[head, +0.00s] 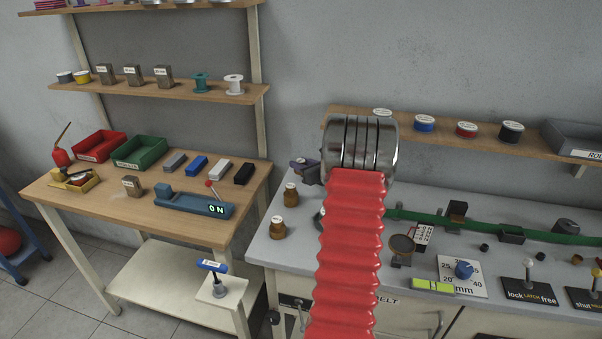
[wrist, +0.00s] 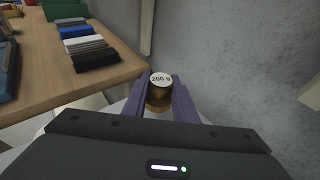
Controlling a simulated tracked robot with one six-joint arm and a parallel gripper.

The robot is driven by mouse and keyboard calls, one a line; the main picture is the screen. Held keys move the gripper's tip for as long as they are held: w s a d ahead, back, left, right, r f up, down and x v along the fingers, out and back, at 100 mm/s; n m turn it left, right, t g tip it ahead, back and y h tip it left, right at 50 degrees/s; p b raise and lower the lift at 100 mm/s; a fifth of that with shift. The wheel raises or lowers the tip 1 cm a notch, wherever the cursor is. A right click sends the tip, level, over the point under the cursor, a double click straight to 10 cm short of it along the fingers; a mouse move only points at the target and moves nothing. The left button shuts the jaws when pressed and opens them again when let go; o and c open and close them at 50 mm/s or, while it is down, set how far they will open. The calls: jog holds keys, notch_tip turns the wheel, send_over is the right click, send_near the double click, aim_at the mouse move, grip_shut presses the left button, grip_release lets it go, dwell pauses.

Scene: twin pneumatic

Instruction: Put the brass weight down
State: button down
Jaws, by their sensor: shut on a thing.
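My gripper (head: 304,172) has purple fingers and is at the left end of the grey bench, beside my red arm. In the wrist view the fingers (wrist: 160,98) are shut on the brass weight (wrist: 159,100). It stands upright between them, its white top reading "200 g". The head view does not clearly show the held weight, and I cannot tell whether its base touches anything. A brass weight with a white top (head: 291,196) shows just below the fingers. Another brass weight (head: 278,229) stands on the bench nearer the front.
The grey bench (head: 395,285) carries a green belt (head: 470,222), a dial plate (head: 478,283) and latch signs. My arm hides part of it. The wooden table (head: 95,200) at left holds trays, coloured blocks and a blue "ON" device (head: 190,205). A wooden shelf (head: 440,133) with spools hangs behind.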

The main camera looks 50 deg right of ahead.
jog(key=shift+f, duration=1.7)
jog(key=c, duration=1.4)
grip_release()
jog(key=shift+f, duration=0.15)
jog(key=shift+c, duration=0.2)
jog(key=v, duration=1.2)
jog(key=shift+s, duration=0.1)
